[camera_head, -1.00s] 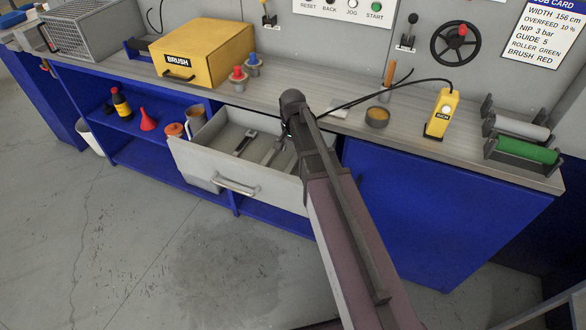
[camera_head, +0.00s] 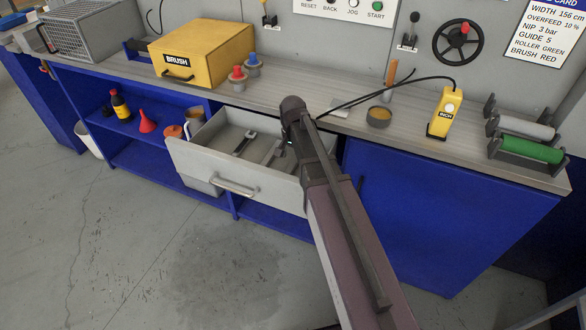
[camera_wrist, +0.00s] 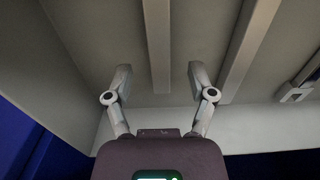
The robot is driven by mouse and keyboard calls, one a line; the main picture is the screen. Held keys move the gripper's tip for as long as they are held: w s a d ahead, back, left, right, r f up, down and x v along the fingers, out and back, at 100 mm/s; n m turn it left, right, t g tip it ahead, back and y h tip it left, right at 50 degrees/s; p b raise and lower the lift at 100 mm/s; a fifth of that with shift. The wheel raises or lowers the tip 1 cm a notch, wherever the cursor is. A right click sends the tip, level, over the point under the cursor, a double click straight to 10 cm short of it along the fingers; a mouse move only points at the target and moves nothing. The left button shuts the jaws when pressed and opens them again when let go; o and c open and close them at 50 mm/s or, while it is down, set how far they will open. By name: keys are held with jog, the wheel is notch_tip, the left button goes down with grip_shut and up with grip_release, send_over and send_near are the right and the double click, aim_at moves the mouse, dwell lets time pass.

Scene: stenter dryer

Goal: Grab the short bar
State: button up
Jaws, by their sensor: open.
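In the wrist view, my gripper (camera_wrist: 160,78) is open and empty inside the drawer. A flat grey bar (camera_wrist: 157,45) runs between its two fingers, with clear space on both sides. A second grey bar (camera_wrist: 248,50) lies to the right, outside the fingers. Both bars run out of the top of the picture, so I cannot tell from their full lengths which is shorter. In the head view, the open grey drawer (camera_head: 235,170) sits under the worktop. My arm hides the fingertips and part of the drawer's right side.
A wrench (camera_head: 243,145) lies in the drawer; its end also shows at the right of the wrist view (camera_wrist: 296,94). The drawer walls stand close around my gripper. The worktop (camera_head: 330,90) above carries a yellow BRUSH box (camera_head: 205,52), a tin (camera_head: 379,117) and rollers.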

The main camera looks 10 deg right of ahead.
aim_at(293, 163)
jog(key=shift+f+b, duration=1.3)
jog(key=shift+f, duration=0.3)
grip_shut()
